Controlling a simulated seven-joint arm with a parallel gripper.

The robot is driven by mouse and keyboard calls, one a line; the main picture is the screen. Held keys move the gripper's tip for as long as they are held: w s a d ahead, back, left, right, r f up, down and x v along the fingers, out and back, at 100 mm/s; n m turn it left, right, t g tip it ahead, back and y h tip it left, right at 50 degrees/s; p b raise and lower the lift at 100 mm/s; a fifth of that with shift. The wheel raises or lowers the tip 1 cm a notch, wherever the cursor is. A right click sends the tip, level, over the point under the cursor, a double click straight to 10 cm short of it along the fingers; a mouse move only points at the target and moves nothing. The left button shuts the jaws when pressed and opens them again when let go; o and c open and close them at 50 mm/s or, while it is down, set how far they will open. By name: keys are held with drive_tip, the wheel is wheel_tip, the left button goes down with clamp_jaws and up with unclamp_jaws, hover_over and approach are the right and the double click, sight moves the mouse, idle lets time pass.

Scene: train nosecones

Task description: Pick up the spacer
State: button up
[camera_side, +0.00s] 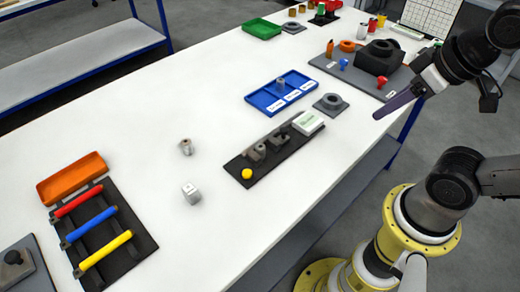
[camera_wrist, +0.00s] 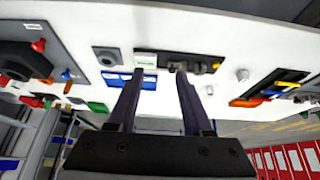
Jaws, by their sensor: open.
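No part is clearly marked as the spacer, so I cannot tell which one it is. Small grey parts that might be it are a round piece (camera_side: 186,147) loose on the table, a block-like piece (camera_side: 190,193) nearer the front, and a short cylinder (camera_side: 281,84) in the blue tray (camera_side: 262,104). My gripper (camera_side: 378,114) is empty and hangs above the table's right edge, well apart from all of these. Its two fingers are spread in the wrist view (camera_wrist: 158,78), with the table beyond them.
A black plate (camera_side: 238,172) holds grey parts, a yellow knob and a white box. A grey flanged ring (camera_side: 331,104) lies beside the blue tray. Coloured bars (camera_side: 91,223) and an orange tray (camera_side: 72,178) are at left. Table centre is mostly clear.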

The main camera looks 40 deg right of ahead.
drive_tip(key=shift+o, duration=0.7)
